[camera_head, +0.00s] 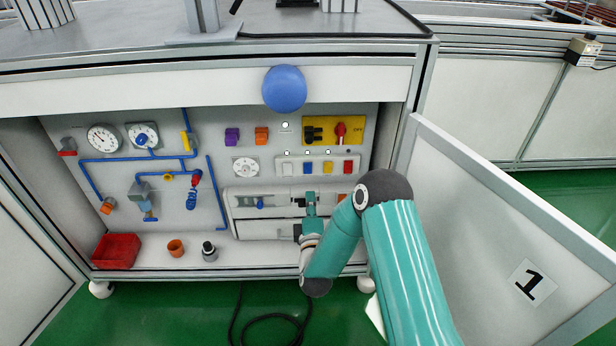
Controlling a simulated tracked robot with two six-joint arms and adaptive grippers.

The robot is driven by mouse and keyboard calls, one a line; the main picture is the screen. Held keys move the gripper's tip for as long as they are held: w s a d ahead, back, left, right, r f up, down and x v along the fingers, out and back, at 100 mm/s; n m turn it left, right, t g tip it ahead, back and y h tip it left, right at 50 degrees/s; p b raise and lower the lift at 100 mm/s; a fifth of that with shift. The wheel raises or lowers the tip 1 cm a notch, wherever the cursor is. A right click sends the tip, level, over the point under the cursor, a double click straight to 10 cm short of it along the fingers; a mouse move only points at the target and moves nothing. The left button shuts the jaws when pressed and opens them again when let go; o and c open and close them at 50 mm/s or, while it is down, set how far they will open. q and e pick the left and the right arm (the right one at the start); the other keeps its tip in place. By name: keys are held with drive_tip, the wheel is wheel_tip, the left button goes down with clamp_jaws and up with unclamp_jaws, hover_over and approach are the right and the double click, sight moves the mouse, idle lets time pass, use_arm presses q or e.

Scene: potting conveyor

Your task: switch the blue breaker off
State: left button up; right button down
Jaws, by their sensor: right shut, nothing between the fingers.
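A strip on the back panel holds a row of small coloured rockers, and one of them is blue (308,168). Below it, a white housing (230,228) has a long slot with a small blue lever (260,204) at its left part. I cannot tell for sure which of these two blue parts is the breaker, nor the position of either. My right gripper (311,194) is shut and empty in front of the housing, right of the blue lever and below the blue rocker. My arm hides the housing's right part. My left gripper is out of view.
A yellow plate (359,130) with a red rotary switch (341,132) is at upper right. A large blue ball (284,89) shows at the cabinet's top edge. A red bin (117,251) and an orange cup (176,248) stand on the shelf. An open door (500,215) flanks the right.

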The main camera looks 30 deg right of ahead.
sight(308, 167)
drive_tip(key=b+x, duration=0.3)
drive_tip(key=x, duration=0.6)
drive_tip(key=shift+w+d, duration=0.25)
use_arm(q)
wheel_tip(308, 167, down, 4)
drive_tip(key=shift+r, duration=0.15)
